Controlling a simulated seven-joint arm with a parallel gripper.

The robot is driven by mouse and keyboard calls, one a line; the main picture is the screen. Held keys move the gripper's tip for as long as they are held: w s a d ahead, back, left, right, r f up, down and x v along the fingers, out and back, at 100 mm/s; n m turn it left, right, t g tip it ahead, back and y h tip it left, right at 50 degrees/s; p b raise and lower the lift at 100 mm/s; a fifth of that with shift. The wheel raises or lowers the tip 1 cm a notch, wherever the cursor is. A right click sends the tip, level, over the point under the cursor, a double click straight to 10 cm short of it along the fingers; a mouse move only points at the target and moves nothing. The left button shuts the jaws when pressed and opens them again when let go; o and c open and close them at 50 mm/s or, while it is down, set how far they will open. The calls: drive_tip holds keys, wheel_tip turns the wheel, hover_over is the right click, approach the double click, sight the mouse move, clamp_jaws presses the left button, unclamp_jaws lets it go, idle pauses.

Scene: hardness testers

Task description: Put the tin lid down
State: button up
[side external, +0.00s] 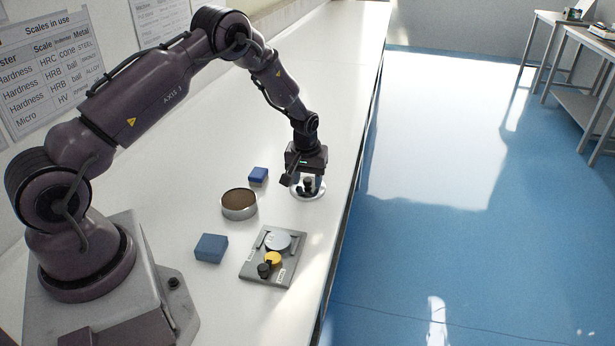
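The tin lid (309,195) is a pale, shiny disc with a dark middle, at the right part of the white bench near its front edge. My gripper (306,184) points down right over the lid, with its dark fingers at the lid's middle. The fingers and the dark middle of the lid blend together, so I cannot tell whether they are closed on it. The lid looks level, at or very near the bench top; any gap beneath is too small to make out. The round metal tin (239,212) stands open to the left, with brown contents showing.
A small blue block (258,175) lies between tin and gripper, farther back. A larger blue block (211,248) lies left of a grey plate (262,278) carrying a silver disc, a yellow round part and a black knob. The bench (325,60) beyond my gripper is clear.

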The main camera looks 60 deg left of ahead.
wheel_tip(320, 180, up, 12)
drive_tip(key=s+d+r, duration=0.1)
wheel_tip(320, 180, up, 12)
drive_tip(key=m+t, duration=0.1)
drive_tip(key=m, duration=0.1)
hover_over(306, 191)
drive_tip(key=s+d, duration=0.5)
drive_tip(key=d, duration=0.1)
drive_tip(key=s+d+r+m+t, duration=0.1)
drive_tip(key=s+d+r+m, duration=0.1)
drive_tip(key=s, duration=0.5)
drive_tip(key=s+d+r+m+t, duration=0.1)
drive_tip(key=s+d+r+m, duration=0.1)
drive_tip(key=s+d, duration=0.3)
drive_tip(key=s+d+r+m+t+h, duration=0.1)
drive_tip(key=s+d+r+m, duration=0.2)
drive_tip(key=s, duration=0.5)
drive_tip(key=shift+s+d+r, duration=0.35)
drive_tip(key=shift+d+r, duration=0.1)
drive_tip(key=shift+r, duration=0.3)
